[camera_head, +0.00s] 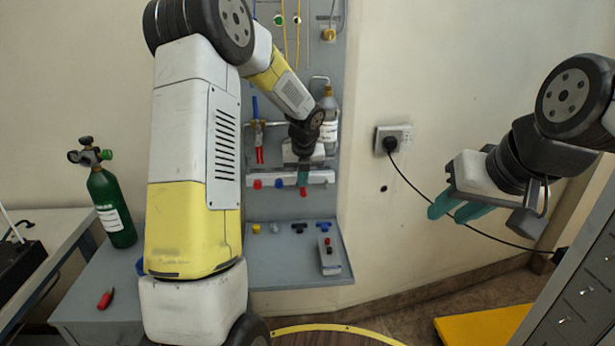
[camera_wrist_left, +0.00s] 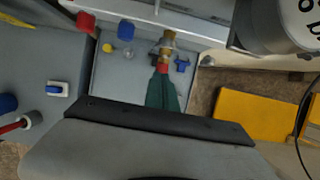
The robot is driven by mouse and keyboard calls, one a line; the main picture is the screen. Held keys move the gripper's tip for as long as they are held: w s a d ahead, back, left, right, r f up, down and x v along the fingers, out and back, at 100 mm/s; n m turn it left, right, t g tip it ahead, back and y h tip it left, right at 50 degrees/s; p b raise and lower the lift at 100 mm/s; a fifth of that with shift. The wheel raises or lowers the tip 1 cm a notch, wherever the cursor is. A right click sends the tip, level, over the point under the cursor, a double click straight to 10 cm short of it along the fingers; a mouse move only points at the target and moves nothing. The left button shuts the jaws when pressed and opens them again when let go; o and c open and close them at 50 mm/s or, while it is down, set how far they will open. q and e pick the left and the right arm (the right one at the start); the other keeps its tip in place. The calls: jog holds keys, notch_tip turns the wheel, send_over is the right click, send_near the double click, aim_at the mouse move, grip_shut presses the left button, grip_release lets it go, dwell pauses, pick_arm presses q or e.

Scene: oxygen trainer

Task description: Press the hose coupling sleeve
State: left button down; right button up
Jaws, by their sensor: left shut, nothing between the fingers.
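My left gripper (camera_head: 303,184) is shut and empty in front of the manifold bar on the grey panel. In the left wrist view its teal fingers (camera_wrist_left: 163,88) point at a brass coupling (camera_wrist_left: 167,44) with a red part (camera_wrist_left: 163,67) at its near end. The fingertips overlap the red part in the picture; I cannot tell whether they touch it. A red tip (camera_head: 303,192) shows just below the fingers in the head view. Which part is the sleeve is not clear. My right gripper (camera_head: 450,214) is open and empty, away from the panel at right.
The panel shelf (camera_head: 275,275) holds small fittings and a grey block (camera_head: 329,255). A green cylinder (camera_head: 113,208) stands on the left bench, with a red item (camera_head: 105,299) nearby. A black cord hangs from the wall socket (camera_head: 394,138). Grey drawers (camera_head: 575,290) stand at right.

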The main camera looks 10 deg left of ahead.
pick_arm(q)
jog(key=v, duration=0.8)
jog(key=shift+d+r, duration=0.2)
jog(key=shift+r, duration=0.1)
jog(key=s+r+n, duration=0.4)
jog(key=s+n, duration=0.3)
jog(key=n, duration=0.1)
jog(key=s+r+n, duration=0.4)
jog(key=s+n, duration=0.3)
jog(key=s, duration=0.1)
jog(key=s+d+n+t+h, duration=0.1)
jog(key=s+n+t+h, duration=0.1)
jog(key=s+n, duration=1.3)
jog(key=shift+s+d+n+h, duration=0.2)
jog(key=shift+n+h, duration=0.5)
jog(key=shift+n, duration=0.4)
